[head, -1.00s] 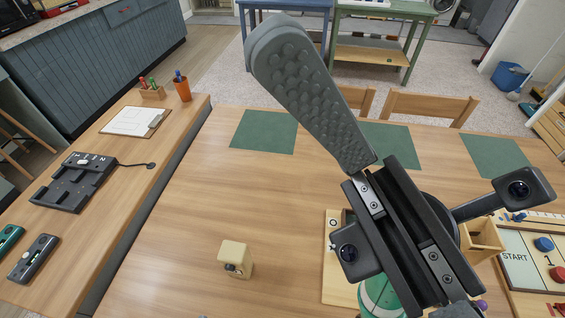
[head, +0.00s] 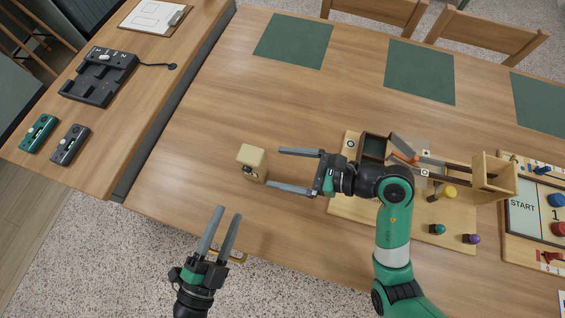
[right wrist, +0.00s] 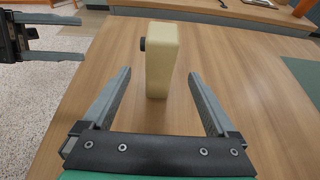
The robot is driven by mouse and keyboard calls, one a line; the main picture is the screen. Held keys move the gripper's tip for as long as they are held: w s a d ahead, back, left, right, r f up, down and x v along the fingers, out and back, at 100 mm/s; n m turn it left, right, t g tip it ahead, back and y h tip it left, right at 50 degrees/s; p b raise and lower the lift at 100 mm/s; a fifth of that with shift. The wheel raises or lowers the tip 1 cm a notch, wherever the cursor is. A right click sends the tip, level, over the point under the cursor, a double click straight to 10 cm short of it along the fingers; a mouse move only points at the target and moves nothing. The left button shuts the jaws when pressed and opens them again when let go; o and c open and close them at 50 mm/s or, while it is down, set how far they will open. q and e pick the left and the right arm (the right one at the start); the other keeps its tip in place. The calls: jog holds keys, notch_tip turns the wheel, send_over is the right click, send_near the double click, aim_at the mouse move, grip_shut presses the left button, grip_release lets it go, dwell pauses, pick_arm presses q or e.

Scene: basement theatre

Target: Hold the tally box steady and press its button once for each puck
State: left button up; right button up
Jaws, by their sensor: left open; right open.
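The cream tally box (head: 252,158) stands upright on the wooden table, left of the middle. Its dark round button (head: 248,171) is on a side face; it also shows in the right wrist view (right wrist: 143,44), pointing left. My right gripper (head: 275,168) is open, its fingers pointing left at the box. In the right wrist view the box (right wrist: 165,62) is between and just beyond the fingertips, with no clear contact. My left gripper (head: 229,212) is open and empty near the table's front edge, apart from the box. A blue puck (head: 557,200) and a red puck (head: 558,228) lie on the game board at the far right.
A wooden board (head: 350,205) with pegs and a dark compartment lies under my right arm. The START game board (head: 522,205) is right of it. Green mats (head: 294,41) lie along the back. A side counter (head: 150,95) stands left. Table around the box is clear.

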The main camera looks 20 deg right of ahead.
aim_at(243, 161)
jog(key=x, duration=1.1)
jog(key=shift+w+a, duration=0.25)
jog(key=shift+a, duration=0.05)
grip_shut()
dwell(0.4)
dwell(0.7)
pick_arm(q)
grip_shut()
dwell(1.7)
